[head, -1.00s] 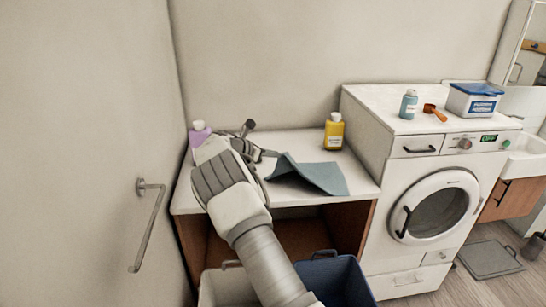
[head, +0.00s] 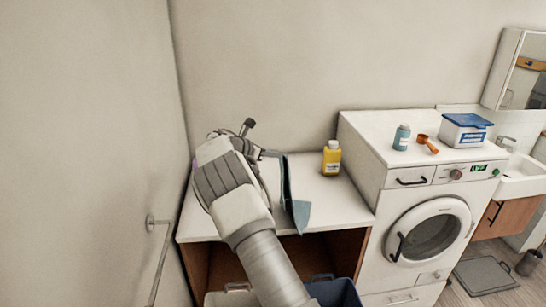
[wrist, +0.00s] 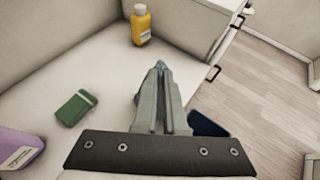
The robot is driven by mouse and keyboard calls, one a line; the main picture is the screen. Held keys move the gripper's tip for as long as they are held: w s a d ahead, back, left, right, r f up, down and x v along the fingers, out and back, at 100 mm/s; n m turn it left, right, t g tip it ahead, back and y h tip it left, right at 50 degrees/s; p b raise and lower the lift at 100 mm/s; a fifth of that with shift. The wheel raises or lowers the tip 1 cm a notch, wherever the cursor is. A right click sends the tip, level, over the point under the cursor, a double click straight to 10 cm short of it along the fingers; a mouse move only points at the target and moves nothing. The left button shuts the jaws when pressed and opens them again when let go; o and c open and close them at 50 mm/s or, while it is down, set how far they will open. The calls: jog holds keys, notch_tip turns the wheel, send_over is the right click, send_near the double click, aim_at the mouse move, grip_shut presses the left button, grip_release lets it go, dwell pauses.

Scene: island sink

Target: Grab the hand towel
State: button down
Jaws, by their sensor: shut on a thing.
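My gripper is shut on the towel's upper part. In the wrist view the gripper (wrist: 160,75) points away from the camera with its fingers together, and a bit of teal cloth shows at the tips. Most of the towel is hidden there.
A yellow bottle (head: 332,158) stands at the back of the counter. The wrist view shows a green box (wrist: 77,108) and a purple bottle (wrist: 18,150) at left. The washing machine (head: 430,235) is to the right; bins (head: 335,290) stand below the counter.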

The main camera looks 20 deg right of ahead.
notch_tip(320, 180, up, 18)
jog(key=p, duration=0.2)
jog(key=shift+d, duration=0.1)
dwell(0.4)
